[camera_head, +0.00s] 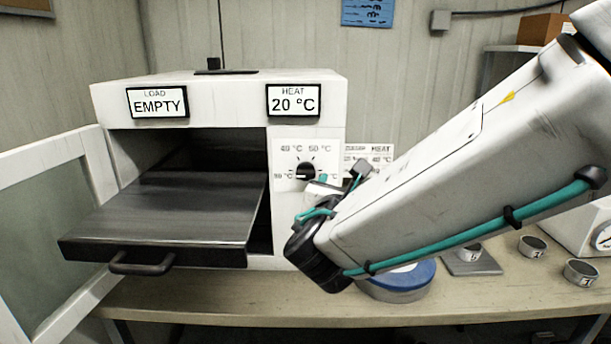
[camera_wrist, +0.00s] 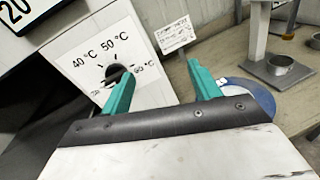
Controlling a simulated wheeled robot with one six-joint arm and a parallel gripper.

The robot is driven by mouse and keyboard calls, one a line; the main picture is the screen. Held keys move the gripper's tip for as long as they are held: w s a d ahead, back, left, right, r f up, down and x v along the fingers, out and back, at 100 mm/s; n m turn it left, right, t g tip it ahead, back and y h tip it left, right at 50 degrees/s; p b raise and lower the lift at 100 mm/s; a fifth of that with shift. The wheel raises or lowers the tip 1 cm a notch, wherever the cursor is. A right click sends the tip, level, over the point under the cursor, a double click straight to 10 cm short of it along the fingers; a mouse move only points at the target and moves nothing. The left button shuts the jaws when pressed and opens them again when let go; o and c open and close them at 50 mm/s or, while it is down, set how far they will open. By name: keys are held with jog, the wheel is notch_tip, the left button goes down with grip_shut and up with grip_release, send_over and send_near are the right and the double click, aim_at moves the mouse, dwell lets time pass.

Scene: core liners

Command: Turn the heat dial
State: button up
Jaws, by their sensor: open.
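The heat dial (camera_head: 306,172) is a black round knob on a white panel marked with temperatures, on the front right of a white oven (camera_head: 215,85). The oven's HEAT display (camera_head: 293,101) reads 20 °C. My gripper (camera_head: 339,182) is just right of the dial, with its teal fingers apart and nothing between them. In the wrist view, the dial (camera_wrist: 114,72) is up close beside the left finger, which hides part of it. The gap between the fingertips (camera_wrist: 160,71) lies to the right of the dial. I cannot tell whether the left finger touches the knob.
The oven door (camera_head: 45,215) stands open at the left. A dark tray (camera_head: 175,210) with a handle sticks out of the chamber, and the LOAD display (camera_head: 158,102) reads EMPTY. A blue-rimmed round thing (camera_head: 400,283) and several small metal rings (camera_head: 532,246) are on the bench.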

aim_at(305, 173)
jog(key=a+n+t+y, duration=0.1)
jog(key=a+n+y, duration=0.35)
jog(key=a, duration=0.25)
jog(key=shift+h, duration=0.35)
jog(key=w, duration=0.7)
jog(key=shift+w+f, duration=0.4)
